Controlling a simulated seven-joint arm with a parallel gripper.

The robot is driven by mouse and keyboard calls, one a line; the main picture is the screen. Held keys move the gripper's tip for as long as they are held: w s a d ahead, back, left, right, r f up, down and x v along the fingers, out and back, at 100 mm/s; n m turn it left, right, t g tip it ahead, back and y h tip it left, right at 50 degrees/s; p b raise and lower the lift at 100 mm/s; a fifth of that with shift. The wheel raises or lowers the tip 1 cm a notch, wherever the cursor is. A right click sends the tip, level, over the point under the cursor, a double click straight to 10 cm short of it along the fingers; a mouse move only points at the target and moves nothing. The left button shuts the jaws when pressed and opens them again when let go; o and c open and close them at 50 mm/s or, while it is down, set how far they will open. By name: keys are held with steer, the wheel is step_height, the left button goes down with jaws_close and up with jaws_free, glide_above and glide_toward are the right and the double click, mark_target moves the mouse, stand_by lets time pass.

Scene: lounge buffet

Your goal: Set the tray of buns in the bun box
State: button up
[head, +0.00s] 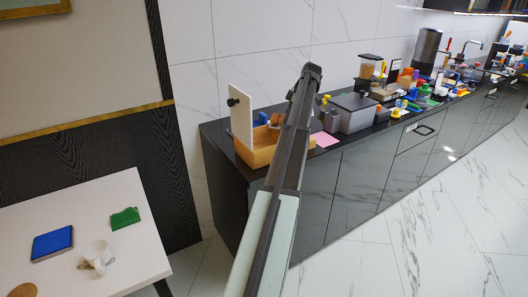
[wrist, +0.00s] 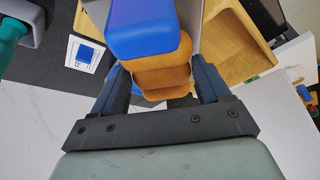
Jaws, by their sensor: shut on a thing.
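The bun box (head: 262,157) is an open light-wood box at the near left end of the dark counter, with a pale upright board with a black knob (head: 241,116) at its left. Its wood also shows at the upper right of the wrist view (wrist: 262,57). My gripper (wrist: 166,92) is shut on the load of buns, a blue rounded piece (wrist: 142,27) and orange-brown pieces (wrist: 165,72) close together between the fingers. The tray under them is mostly hidden. In the head view my arm covers part of the box, and blue and orange pieces show above its rim.
A grey lidded bin (head: 355,116) and a pink sheet (head: 325,139) are right of the box. Many small items crowd the counter beyond. A white card with a blue square (wrist: 84,54) lies beside the load. A white table (head: 120,187) stands at the left.

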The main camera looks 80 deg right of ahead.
steer(key=w+a+f+n+y, duration=0.1)
steer(key=w+a+n, duration=0.2)
steer(key=w+a+f+n+g+y, duration=0.1)
steer(key=w+a+n, duration=0.1)
steer(key=w+a, duration=0.1)
steer(key=w+a+f+n+y, duration=0.1)
steer(key=w+a+f+n, duration=0.1)
steer(key=w+a+n, duration=0.1)
steer(key=shift+w+a+n, duration=0.15)
steer(key=shift+a+n, duration=0.1)
steer(key=shift+n, duration=0.05)
steer(key=shift+f, duration=2.2)
steer(key=shift+f, duration=0.15)
steer(key=o, duration=1.2)
steer(key=shift+c, duration=0.2)
